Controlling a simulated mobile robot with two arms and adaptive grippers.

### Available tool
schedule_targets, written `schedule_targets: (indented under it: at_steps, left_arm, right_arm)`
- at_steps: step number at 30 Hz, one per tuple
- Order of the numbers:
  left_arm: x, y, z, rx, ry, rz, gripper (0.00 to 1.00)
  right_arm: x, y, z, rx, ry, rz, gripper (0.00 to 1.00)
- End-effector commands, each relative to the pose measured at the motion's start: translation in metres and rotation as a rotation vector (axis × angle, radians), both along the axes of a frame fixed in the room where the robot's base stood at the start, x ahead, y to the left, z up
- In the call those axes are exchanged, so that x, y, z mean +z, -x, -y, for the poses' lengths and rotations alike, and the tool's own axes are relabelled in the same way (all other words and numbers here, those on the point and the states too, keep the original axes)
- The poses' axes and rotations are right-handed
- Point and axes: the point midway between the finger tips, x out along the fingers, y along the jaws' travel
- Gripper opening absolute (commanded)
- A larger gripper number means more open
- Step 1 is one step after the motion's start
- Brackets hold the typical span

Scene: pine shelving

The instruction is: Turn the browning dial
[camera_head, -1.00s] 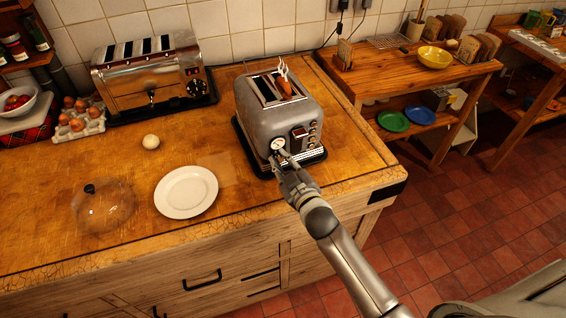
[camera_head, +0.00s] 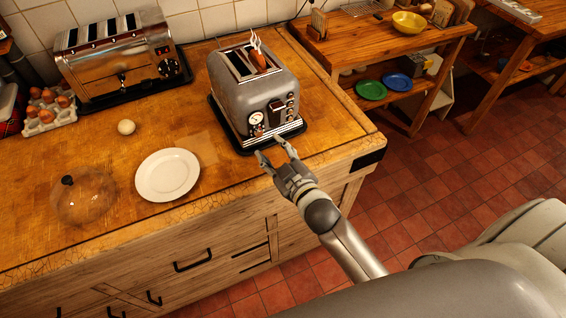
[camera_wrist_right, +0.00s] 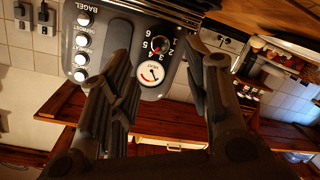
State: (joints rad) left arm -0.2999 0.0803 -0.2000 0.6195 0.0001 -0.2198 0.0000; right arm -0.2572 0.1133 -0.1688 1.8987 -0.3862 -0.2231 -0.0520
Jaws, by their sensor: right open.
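The grey toaster (camera_head: 250,90) stands near the counter's front edge, with a brown slice and steam at its top slots. In the right wrist view, its front panel appears upside down, with the small browning dial (camera_wrist_right: 159,44) inside a ring of numbers. A white gauge (camera_wrist_right: 150,73) with a red needle is beside the dial; the gauge also shows in the head view (camera_head: 256,119). My right gripper (camera_head: 271,148) is open and empty in front of the toaster's lower front, apart from the dial. My left gripper is out of view.
A larger chrome toaster (camera_head: 122,62) stands at the back left. A wooden shelf unit (camera_head: 375,50) stands to the right, beyond a floor gap.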

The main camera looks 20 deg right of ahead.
Motion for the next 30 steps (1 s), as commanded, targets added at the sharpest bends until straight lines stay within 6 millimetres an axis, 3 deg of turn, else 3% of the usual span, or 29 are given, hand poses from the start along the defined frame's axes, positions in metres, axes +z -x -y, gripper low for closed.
schedule_targets:
  at_steps: [6, 12, 30]
  left_arm:
    - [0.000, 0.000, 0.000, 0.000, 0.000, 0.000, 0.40]
    - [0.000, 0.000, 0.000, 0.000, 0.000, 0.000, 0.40]
    - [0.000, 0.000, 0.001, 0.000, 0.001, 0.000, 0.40]
  right_arm:
    - [0.004, 0.035, 0.003, 0.000, 0.000, -0.002, 0.44]
    - [0.007, 0.049, 0.005, 0.000, 0.001, -0.001, 0.44]
    - [0.007, 0.052, 0.005, 0.000, 0.001, -0.001, 0.44]
